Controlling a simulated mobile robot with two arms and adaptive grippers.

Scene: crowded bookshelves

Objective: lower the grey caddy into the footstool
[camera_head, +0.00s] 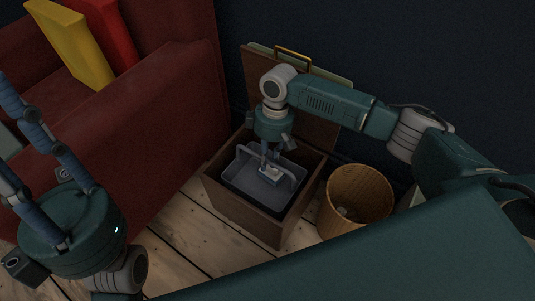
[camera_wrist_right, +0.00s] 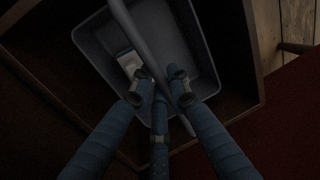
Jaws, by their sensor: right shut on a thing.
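The grey caddy (camera_head: 252,184) is a shallow tray with a raised handle, and it sits within the opening of the brown footstool (camera_head: 242,215). The footstool's lid stands open at the back. My right gripper (camera_head: 270,165) comes down from above and is shut on the caddy's handle; in the right wrist view the fingers (camera_wrist_right: 160,95) close around the handle bar. The caddy (camera_wrist_right: 190,50) holds a small pale item (camera_wrist_right: 128,62). Whether the caddy touches the footstool's floor is hidden. My left gripper (camera_head: 35,150) is at the left, its fingers apart and empty.
A round wooden basket (camera_head: 357,196) stands just right of the footstool. A red armchair (camera_head: 150,120) with a yellow cushion (camera_head: 72,42) and a red cushion (camera_head: 105,32) is at the left. Bare plank floor (camera_head: 180,240) lies in front.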

